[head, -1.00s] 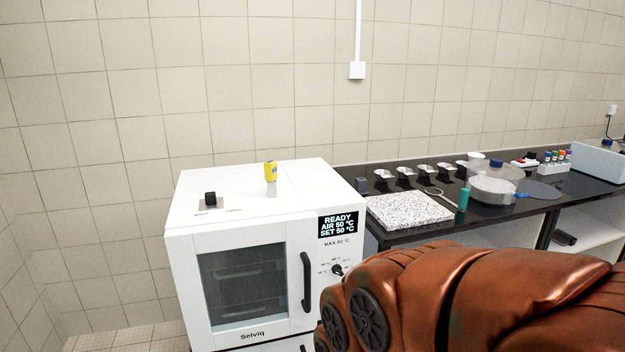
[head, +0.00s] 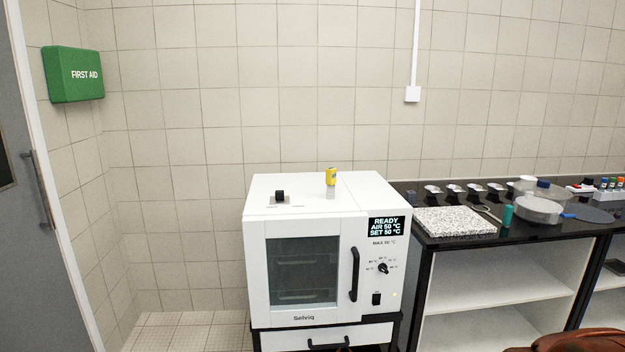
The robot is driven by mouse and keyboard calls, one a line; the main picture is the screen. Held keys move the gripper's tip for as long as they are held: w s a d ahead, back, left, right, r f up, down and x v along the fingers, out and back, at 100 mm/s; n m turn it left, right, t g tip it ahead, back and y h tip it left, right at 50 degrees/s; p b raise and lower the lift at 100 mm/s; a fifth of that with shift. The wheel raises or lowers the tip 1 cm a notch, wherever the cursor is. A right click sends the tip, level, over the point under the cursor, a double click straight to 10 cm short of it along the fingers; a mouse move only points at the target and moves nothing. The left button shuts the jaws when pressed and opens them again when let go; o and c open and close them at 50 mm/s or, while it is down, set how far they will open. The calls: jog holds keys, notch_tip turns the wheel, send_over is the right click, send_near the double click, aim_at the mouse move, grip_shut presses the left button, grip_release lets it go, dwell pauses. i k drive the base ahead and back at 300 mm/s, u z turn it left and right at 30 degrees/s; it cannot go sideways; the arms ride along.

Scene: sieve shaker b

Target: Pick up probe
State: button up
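A small yellow upright piece (head: 331,176) with a greyish lower part stands on top of the white oven (head: 255,262). It may be the probe, but it is too small to tell for certain. A small black knob-like piece (head: 280,196) is on the oven top to its left. The oven door is closed and its display reads READY, AIR 50 °C, SET 50 °C. My gripper is out of view; only a copper-coloured part of my arm shows at the bottom right corner.
Right of the oven, a black bench (head: 540,230) holds a speckled stone slab (head: 455,222), a teal cylinder (head: 507,216), several small dishes and a clear round container (head: 540,209). A grey door (head: 40,230) and a green first-aid box (head: 75,75) are at left. Floor left of the oven is clear.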

aim_at(331, 172)
jog(key=u, duration=0.65)
jog(key=i, duration=0.65)
jog(key=u, duration=0.7)
jog(key=i, duration=0.65)
jog(key=z, duration=0.2)
